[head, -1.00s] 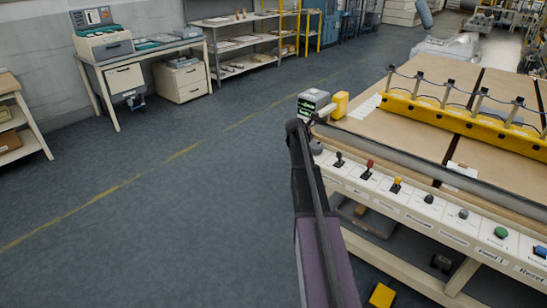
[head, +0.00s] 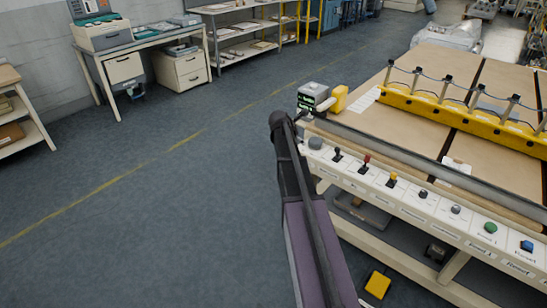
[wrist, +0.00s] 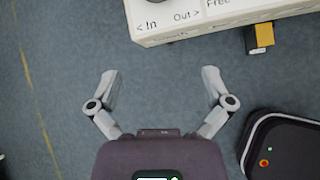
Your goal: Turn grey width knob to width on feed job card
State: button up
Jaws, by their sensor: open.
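The grey width knob (head: 316,143) looks to be the round grey one at the left end of the white control panel (head: 405,203). In the wrist view a dark round knob (wrist: 176,1) is cut off by the top edge, above the words "In" and "Out". My gripper (wrist: 160,75) is open and empty over the floor, with the panel edge beyond its fingertips. In the head view my arm hides the gripper. A white card (head: 456,165) lies on the table by the roller; its text is too small to read, so I cannot tell if it is the feed job card.
A small green-lit display (head: 312,95) and a yellow block (head: 339,98) stand at the table's left corner. Levers and coloured buttons line the panel right of the knob. A yellow pedal (head: 377,284) lies on the floor below. The floor to the left is clear.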

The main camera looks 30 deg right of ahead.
jog(key=s+a+m+y, duration=0.1)
jog(key=s+a+m, duration=0.2)
jog(key=a, duration=0.4)
jog(key=s+a+f+m+y+p, duration=0.1)
jog(key=s+a+m, duration=0.2)
jog(key=a, duration=0.3)
jog(key=shift+a+m+g+y, duration=0.3)
jog(key=shift+a+m, duration=0.1)
jog(key=shift+s, duration=0.1)
jog(key=s+a+f+m+g+y, duration=0.1)
jog(key=s+a+m+y, duration=0.1)
jog(key=s+a+m, duration=0.4)
jog(key=s+a+f+m+g+y, duration=0.1)
jog(key=s+a+m+y, duration=0.1)
jog(key=s+a+m, duration=0.5)
jog(key=s+a, duration=0.6)
jog(key=a, duration=0.4)
jog(key=shift+s+a+g+y, duration=0.2)
jog(key=shift+a+g+y, duration=0.15)
jog(key=shift+g+y, duration=0.05)
